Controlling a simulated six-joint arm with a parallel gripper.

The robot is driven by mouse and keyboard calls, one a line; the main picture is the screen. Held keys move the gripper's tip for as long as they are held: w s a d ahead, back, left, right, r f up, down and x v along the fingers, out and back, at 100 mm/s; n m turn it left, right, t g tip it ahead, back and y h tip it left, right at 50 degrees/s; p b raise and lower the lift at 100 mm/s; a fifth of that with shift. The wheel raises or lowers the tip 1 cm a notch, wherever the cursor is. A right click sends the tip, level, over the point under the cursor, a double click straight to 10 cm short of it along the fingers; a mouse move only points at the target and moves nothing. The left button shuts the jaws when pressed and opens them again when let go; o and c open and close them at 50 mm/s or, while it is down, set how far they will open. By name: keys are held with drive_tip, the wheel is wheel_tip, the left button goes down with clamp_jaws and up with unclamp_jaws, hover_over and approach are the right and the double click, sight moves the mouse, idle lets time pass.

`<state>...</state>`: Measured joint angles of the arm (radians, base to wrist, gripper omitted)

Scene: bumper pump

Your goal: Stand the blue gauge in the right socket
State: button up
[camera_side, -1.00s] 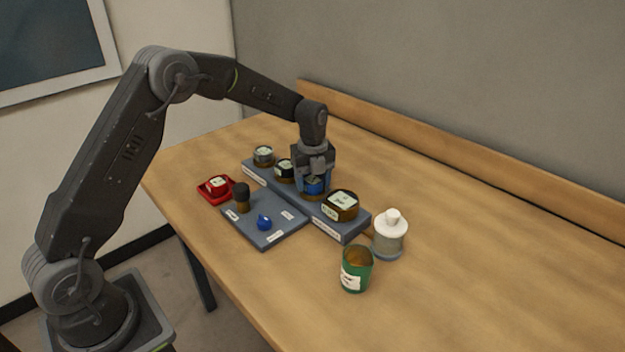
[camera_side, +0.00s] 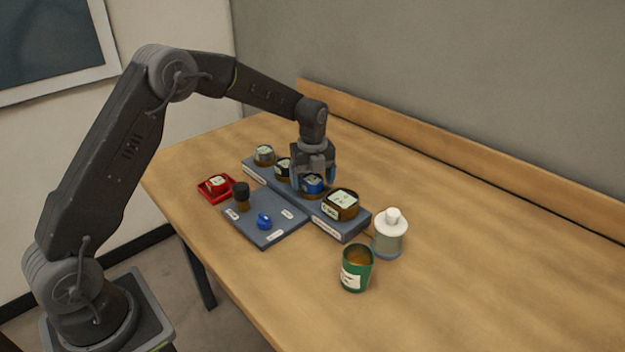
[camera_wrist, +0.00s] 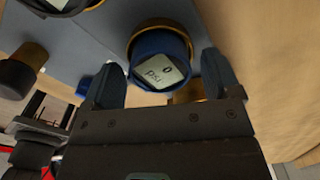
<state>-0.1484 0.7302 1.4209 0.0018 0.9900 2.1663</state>
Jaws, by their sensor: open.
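The blue gauge (camera_side: 312,185) stands in the row on the grey-blue raised rail (camera_side: 327,228), between a black gauge and a large brass-coloured gauge. In the wrist view the blue gauge (camera_wrist: 160,62) shows its pale "0 psi" face, with a brass-coloured ring beyond it. My gripper (camera_side: 314,177) is over the blue gauge, pointing down. In the wrist view my gripper (camera_wrist: 162,64) is open, one finger on each side of the gauge, with small gaps visible. The gauge's lower part is mostly hidden, and I cannot make out an empty right socket.
The large brass-coloured gauge (camera_side: 341,204) stands close on the right. The black gauge (camera_side: 284,168) and a silver gauge (camera_side: 264,154) are left. A low plate (camera_side: 265,238) holds a black knob and a blue knob. A green cup (camera_side: 356,268) and white-topped bottle (camera_side: 389,234) stand at right.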

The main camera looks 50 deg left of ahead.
sight(312, 179)
wheel_tip(312, 179, up, 12)
drive_tip(key=s+d+r+n+t, duration=0.1)
drive_tip(key=s+d+r+n, duration=0.2)
drive_tip(key=s+r+n, duration=0.3)
drive_tip(key=s+d+n+t, duration=0.2)
drive_tip(key=s+n, duration=0.6)
drive_tip(key=s, duration=0.4)
drive_tip(key=s+d+n+t, duration=0.2)
drive_tip(key=s+n, duration=0.7)
drive_tip(key=s, duration=0.4)
drive_tip(key=shift+s+d+f+t, duration=0.2)
drive_tip(key=shift+s+d+t, duration=0.1)
drive_tip(key=shift+d, duration=0.1)
drive_tip(key=shift+c, duration=0.5)
